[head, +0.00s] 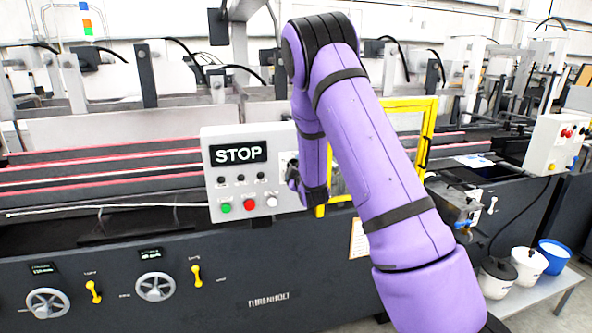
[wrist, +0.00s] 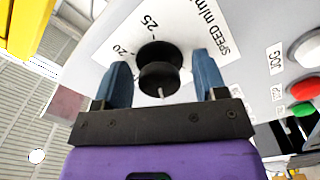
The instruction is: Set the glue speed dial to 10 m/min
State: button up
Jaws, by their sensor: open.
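The glue speed dial (wrist: 160,66) is a round black knob on a white label in the wrist view, with "20", "25" and "SPEED m/min" readable, seen rotated. A small pale mark shows on the knob's lower side in that picture; the scale number it points to is hidden. My gripper (wrist: 163,80) is open, with one blue finger on each side of the knob; I cannot tell whether they touch it.
The panel has a STOP display (head: 238,153), a green button (head: 226,208), a red button (head: 250,205) and a white button (head: 272,201). A yellow frame (head: 430,130) stands right of my arm. Handwheels (head: 155,287) and yellow levers (head: 197,276) are below.

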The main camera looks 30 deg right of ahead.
jog(key=v, duration=1)
jog(key=shift+s, duration=0.4)
jog(key=shift+a, duration=0.1)
jog(key=s+a+r+m+g+y, duration=0.2)
jog(key=s+a+r+m+g, duration=0.1)
jog(key=s+a+r, duration=0.3)
jog(key=s+a+r+m+g+y, duration=0.25)
jog(key=s+r, duration=0.25)
jog(key=r, duration=0.3)
jog(key=s+a+r+m+g, duration=0.1)
jog(key=s+a+g, duration=0.1)
jog(key=s, duration=0.6)
jog(key=s+a+r+m+g, duration=0.1)
jog(key=s+a+r+g, duration=0.1)
jog(key=s, duration=0.6)
jog(key=s+a+r+m+g, duration=0.1)
jog(key=s+a+r+g, duration=0.1)
jog(key=s, duration=0.6)
jog(key=shift+a+g, duration=0.35)
jog(key=shift+a, duration=0.25)
